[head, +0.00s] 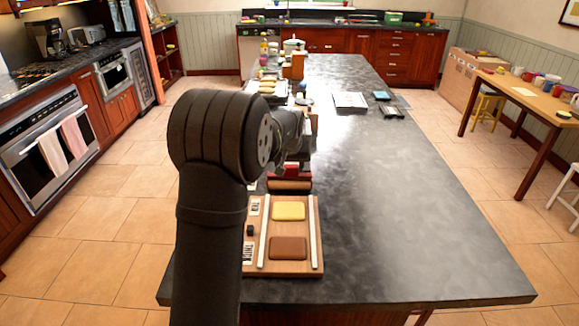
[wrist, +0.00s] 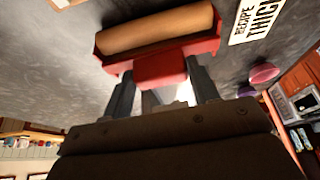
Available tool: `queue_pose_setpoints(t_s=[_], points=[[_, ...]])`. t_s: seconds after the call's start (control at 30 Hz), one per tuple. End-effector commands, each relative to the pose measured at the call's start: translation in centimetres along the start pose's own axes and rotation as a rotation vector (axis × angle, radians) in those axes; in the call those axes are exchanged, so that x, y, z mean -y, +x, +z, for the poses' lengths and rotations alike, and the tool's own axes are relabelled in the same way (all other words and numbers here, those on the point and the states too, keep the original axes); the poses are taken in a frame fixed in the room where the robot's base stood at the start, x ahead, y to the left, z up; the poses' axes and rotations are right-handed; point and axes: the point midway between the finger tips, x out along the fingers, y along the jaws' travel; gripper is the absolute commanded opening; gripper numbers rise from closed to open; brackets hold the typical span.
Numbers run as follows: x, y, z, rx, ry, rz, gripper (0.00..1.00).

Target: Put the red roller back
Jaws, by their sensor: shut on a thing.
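The red roller (head: 290,171) has a red frame with a tan-brown cylinder. In the wrist view the frame (wrist: 160,66) sits between the two fingers of my gripper (wrist: 160,80), which is shut on its middle block. The cylinder lies beyond the fingers. In the head view the roller is just behind a wooden board (head: 318,262); whether it touches the counter is unclear. My arm hides most of the gripper there.
The board holds a yellow pad (head: 288,211) and a brown pad (head: 288,248) between pale strips. Several items crowd the counter's far left. The dark counter (head: 410,220) is clear to the right.

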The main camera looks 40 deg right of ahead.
Motion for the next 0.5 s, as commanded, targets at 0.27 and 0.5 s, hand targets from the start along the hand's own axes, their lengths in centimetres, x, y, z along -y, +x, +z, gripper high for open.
queue_pose_setpoints(t_s=[0.27,0.5], points=[[0.0,0.7,0.3,0.002,0.000,0.000,0.32],[0.0,1.3,0.7,0.006,0.000,-0.001,0.19]])
